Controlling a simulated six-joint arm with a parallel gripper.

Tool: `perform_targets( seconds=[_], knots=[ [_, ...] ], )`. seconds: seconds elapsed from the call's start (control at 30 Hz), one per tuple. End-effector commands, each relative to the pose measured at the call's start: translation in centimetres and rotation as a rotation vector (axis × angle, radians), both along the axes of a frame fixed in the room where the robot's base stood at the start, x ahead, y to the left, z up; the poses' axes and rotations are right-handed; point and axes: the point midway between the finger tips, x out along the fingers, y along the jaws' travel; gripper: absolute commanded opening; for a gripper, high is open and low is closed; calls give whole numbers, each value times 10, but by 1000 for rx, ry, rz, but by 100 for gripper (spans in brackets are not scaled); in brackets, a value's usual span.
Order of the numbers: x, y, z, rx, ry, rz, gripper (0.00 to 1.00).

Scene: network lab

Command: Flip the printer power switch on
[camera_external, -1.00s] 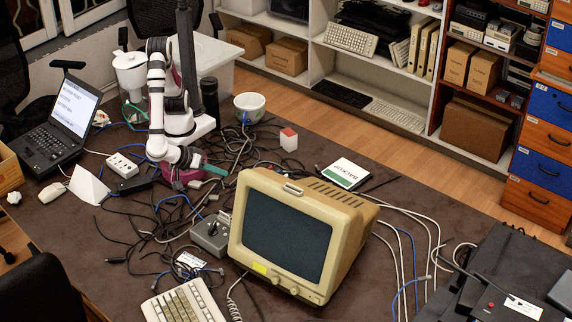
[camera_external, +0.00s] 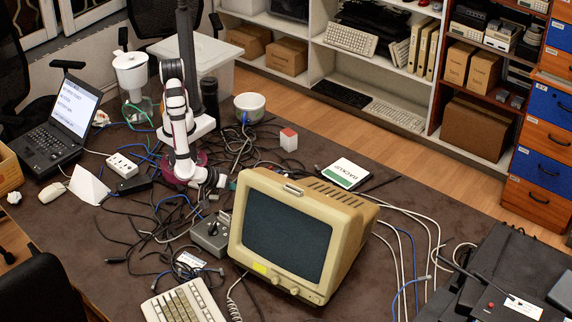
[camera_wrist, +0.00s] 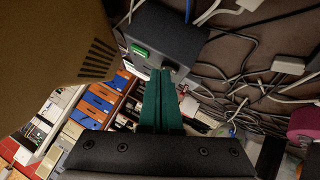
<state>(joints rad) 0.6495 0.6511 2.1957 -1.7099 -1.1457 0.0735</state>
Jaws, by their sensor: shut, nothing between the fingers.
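My gripper (camera_external: 230,183) is behind the beige monitor, its teal fingers partly hidden by the casing. In the wrist view the fingers (camera_wrist: 162,88) are together with nothing between them. Beyond their tips is a dark grey box (camera_wrist: 160,35) with a green part (camera_wrist: 138,50) and a round dark part on its face. I cannot tell whether the tips touch it. A grey box with a dark knob (camera_external: 209,236) stands left of the monitor. A black machine (camera_external: 470,268) at the lower right has a small red part (camera_external: 490,306). No part is clearly marked as the printer switch.
The beige monitor (camera_external: 288,238) stands close to my gripper. Tangled cables (camera_external: 170,215) cover much of the table around it. A white bowl (camera_external: 250,105), a red-and-white box (camera_external: 288,140) and a flat white-and-green box (camera_external: 343,174) lie behind. The table is clearer at the right back.

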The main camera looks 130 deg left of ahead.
Motion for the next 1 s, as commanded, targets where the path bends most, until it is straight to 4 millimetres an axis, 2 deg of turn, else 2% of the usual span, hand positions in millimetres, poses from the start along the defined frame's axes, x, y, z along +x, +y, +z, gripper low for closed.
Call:
perform_targets(
  seconds=[0.17,0.37,0.77,1.0],
  knots=[
    [8,0,-8,0,1,1,0],
    [6,0,-8,-1,4,0,0],
    [-11,2,-11,2,11,3,0],
    [-13,2,-11,2,12,5,0]
  ],
)
